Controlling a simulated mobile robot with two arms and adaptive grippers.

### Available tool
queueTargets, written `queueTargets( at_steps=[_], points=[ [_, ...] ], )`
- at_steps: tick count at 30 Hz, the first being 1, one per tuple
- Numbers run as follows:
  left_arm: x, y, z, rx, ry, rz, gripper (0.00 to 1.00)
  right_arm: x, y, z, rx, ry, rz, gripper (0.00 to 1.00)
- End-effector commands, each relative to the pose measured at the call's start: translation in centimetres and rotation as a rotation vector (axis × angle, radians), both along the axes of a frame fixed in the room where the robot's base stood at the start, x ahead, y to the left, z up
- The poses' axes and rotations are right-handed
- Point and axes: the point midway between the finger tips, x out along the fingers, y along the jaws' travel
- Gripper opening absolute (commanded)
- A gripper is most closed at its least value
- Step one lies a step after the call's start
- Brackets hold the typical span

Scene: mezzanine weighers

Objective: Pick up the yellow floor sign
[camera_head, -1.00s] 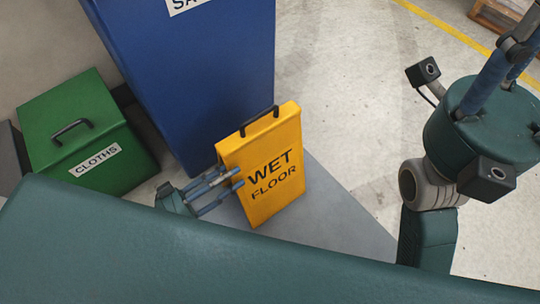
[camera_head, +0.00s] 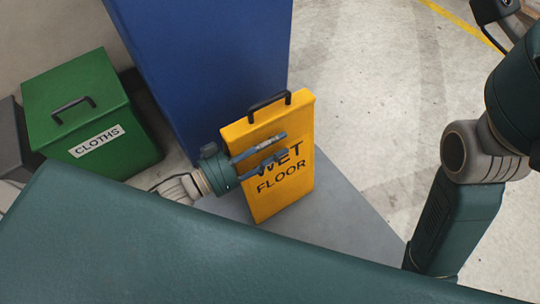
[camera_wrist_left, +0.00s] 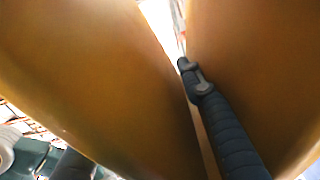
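The yellow floor sign (camera_head: 296,118) stands upright on a grey floor patch, in front of the blue cabinet. It reads "WET FLOOR" and has a dark handle (camera_head: 268,101) on top. My left gripper (camera_head: 270,149) reaches in from the left. Its two fingers are apart and overlap the sign's upper front face, partly covering "WET"; contact cannot be told. In the left wrist view, yellow panels (camera_wrist_left: 90,80) fill most of the picture, and a dark ribbed finger crosses near the gap between them. My right arm is at the right edge; its fingers are out of view.
A green box labelled "CLOTHS" (camera_head: 80,100) stands at the left. The tall blue cabinet (camera_head: 215,60) is close behind the sign. My teal body covers the bottom foreground. Pale floor (camera_head: 375,100) to the right is clear, with a yellow line (camera_head: 455,20) beyond.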

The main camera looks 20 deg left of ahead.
Motion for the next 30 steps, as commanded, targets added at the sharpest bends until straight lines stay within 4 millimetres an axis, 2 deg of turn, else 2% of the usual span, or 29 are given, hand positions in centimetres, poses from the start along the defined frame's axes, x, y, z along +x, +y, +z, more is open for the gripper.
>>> queueTargets(
  at_steps=[8, 12, 14, 30],
  points=[
    [0.22, -0.19, 0.09, 0.0, 0.0, 0.0, 0.37, -0.16, 0.02, 0.16, 0.0, -0.006, 0.0, 0.4],
    [0.21, -0.17, 0.08, 0.001, -0.001, 0.0, 0.09, -0.16, 0.02, 0.16, 0.0, -0.006, 0.0, 0.4],
    [0.2, -0.16, 0.07, 0.001, 0.0, 0.0, 0.0, -0.16, 0.02, 0.15, 0.0, -0.006, 0.0, 0.4],
    [0.25, -0.2, 0.84, -0.003, -0.006, -0.001, 0.0, -0.24, 0.01, 0.49, 0.001, -0.009, 0.001, 0.4]
  ],
)
